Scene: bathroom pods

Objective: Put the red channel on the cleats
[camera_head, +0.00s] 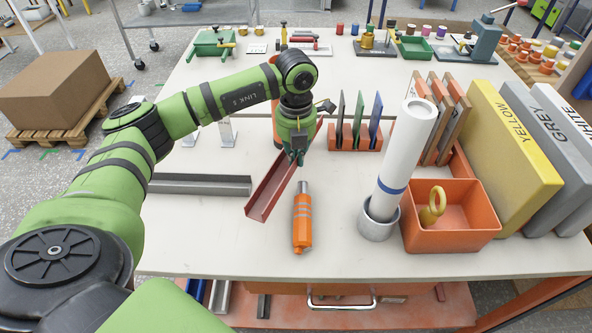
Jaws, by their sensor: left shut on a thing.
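The red channel (268,192) is a long U-shaped piece slanting across the middle of the table, its near end toward the lower left. My left gripper (297,156) points down and is shut on the channel's upper part. The gripper and wrist hide some of the channel's far end. I cannot tell whether the channel touches the table. Two small pale upright brackets, which may be the cleats, stand to the left: one (227,132) and another (190,138), partly behind my arm. My right gripper is not in view.
A grey channel (200,184) lies left of the red one. An orange cylinder (302,222) lies just right of it. A white roll (405,150) stands in a grey ring, beside an orange bin (455,237). A rack with coloured plates (355,137) stands behind.

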